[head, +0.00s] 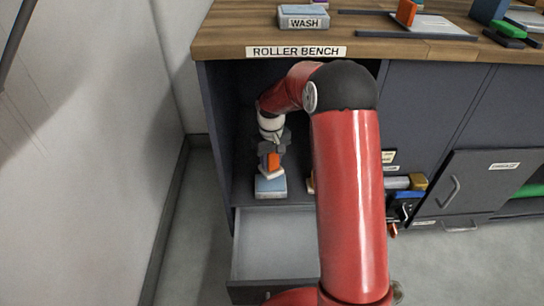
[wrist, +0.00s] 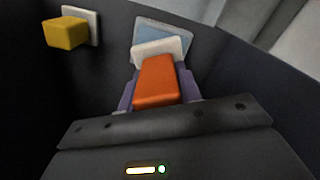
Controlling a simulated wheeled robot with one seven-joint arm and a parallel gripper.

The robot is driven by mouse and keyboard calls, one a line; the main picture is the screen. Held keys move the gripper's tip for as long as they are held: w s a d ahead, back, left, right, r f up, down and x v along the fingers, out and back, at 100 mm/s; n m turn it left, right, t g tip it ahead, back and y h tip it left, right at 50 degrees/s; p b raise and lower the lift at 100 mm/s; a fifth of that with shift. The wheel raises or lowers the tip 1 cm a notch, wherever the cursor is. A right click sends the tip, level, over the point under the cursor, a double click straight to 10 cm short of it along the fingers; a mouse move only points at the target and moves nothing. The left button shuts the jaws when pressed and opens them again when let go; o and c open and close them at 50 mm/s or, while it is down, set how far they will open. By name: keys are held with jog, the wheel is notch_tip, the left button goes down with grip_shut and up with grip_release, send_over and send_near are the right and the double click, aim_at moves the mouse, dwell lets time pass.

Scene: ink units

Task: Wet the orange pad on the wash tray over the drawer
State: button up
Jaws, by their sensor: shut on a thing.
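My gripper (head: 271,152) reaches into the open bay under the bench top. It is shut on the orange pad (head: 273,161), whose orange block shows between the purple fingers in the wrist view (wrist: 157,82). The pad's white plate (wrist: 158,48) is at the far end of the block, away from my gripper. The wash tray (head: 271,188) is pale with a blue top and stands in the bay above the open drawer (head: 275,245). The plate is over or on the tray's blue top (wrist: 167,35); I cannot tell whether they touch.
A yellow block on a white plate (wrist: 67,32) is to the left in the wrist view. The bay's dark walls are close on both sides. Another tray marked WASH (head: 303,17) stands on the wooden bench top (head: 235,30). A cabinet door (head: 475,182) stands ajar at right.

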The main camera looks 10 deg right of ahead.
aim_at(271, 170)
jog(key=shift+w, duration=0.5)
jog(key=shift+s+f+b, duration=0.1)
jog(key=shift+f+b, duration=2)
jog(key=shift+f, duration=0.8)
jog(key=shift+f+b, duration=0.3)
jog(key=shift+f, duration=0.25)
jog(key=shift+r+p, duration=2.55)
jog(key=shift+r, duration=1.05)
jog(key=shift+f, duration=0.1)
